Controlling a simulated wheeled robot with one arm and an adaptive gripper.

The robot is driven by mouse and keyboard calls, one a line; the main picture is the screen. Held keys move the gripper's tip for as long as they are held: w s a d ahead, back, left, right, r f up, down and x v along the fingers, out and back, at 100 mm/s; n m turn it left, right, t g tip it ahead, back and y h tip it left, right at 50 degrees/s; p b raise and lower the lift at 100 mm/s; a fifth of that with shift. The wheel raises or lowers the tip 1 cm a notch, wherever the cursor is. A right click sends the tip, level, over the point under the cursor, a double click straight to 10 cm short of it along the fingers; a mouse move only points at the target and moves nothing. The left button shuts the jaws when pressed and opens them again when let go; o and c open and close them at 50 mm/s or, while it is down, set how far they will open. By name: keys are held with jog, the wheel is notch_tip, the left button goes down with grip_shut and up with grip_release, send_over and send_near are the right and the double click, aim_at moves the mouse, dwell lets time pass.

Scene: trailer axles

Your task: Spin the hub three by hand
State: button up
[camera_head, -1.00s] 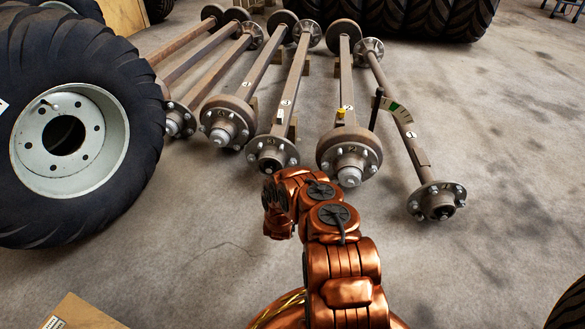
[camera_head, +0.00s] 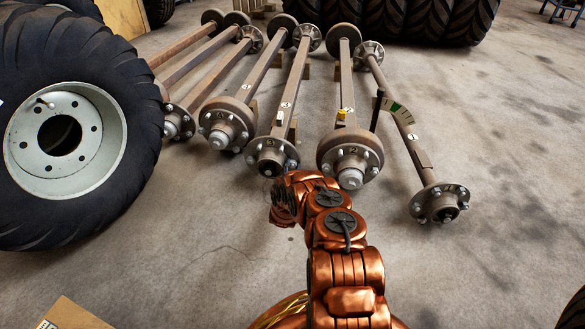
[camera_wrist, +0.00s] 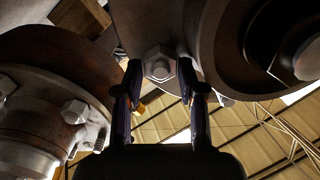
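Hub three (camera_head: 272,156) is the small studded flange at the near end of the third axle from the right, marked 3. My gripper's wrist end is just in front of and below it in the head view; the fingers are not clear there. In the wrist view my gripper (camera_wrist: 159,72) has its two dark fingers apart, one on each side of a hex nut (camera_wrist: 158,62) on a rusty flange. That flange appears to be hub three. I cannot tell whether the fingers touch the nut.
Hub two (camera_head: 350,160), with a wider drum, stands close on the right. Another drum hub (camera_head: 224,124) stands on the left. A large tyred wheel (camera_head: 75,130) is at far left.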

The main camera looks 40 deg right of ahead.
grip_shut()
jog(key=shift+r, duration=0.1)
dwell(0.3)
